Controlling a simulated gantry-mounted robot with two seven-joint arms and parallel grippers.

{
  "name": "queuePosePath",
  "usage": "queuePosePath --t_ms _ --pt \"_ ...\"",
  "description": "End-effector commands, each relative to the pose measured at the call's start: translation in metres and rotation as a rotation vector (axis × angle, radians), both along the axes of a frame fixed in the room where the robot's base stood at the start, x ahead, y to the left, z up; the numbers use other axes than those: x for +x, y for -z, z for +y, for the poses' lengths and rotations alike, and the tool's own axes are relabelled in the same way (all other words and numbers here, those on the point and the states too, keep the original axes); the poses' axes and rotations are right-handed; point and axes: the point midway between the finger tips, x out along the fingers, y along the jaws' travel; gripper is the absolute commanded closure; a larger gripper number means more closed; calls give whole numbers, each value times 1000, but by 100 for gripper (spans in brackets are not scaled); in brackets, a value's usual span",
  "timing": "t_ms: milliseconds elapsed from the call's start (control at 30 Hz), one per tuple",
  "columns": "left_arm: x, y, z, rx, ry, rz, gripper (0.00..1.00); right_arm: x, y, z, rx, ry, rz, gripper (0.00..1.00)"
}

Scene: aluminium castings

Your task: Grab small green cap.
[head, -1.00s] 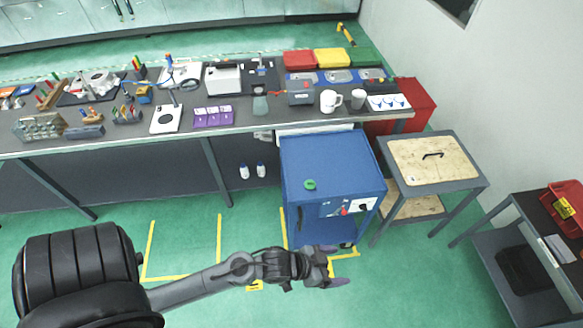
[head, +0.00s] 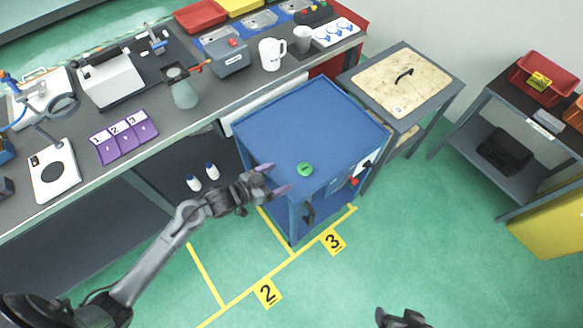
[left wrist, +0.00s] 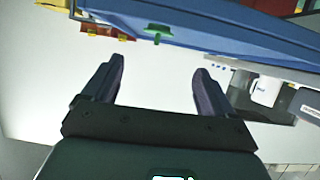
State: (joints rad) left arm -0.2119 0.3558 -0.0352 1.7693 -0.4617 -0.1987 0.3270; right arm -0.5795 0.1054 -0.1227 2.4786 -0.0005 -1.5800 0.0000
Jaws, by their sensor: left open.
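The small green cap (head: 305,169) sits on top of the blue cabinet (head: 290,120), near its front edge. My left gripper (head: 276,179) is open and empty, just left of the cap in the head view and apart from it. In the left wrist view the cap (left wrist: 158,32) shows beyond the gap between the two open fingers (left wrist: 160,72), on the blue cabinet edge. A dark part of what looks like my right gripper (head: 400,318) shows at the bottom edge of the head view; its fingers are not clear.
A long grey workbench with a white mug (head: 271,54) and purple numbered holders (head: 124,137) runs behind the cabinet. A wood-topped table (head: 402,82) stands right of it. A shelf with a red bin (head: 541,78) is at far right.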

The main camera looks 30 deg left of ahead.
Motion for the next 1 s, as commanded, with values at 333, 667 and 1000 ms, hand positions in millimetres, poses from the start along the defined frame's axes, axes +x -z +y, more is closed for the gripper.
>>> queuePosePath --t_ms 333,667,1000 --pt "28 15 -6 5 1 -32 14 0 27 -7 -24 -8 -2 19" --pt "57 26 -22 6 2 -29 14 0 31 -4 -15 -7 -1 19" --pt "81 36 -39 4 2 -29 14 0 39 -2 -8 -2 -1 19"
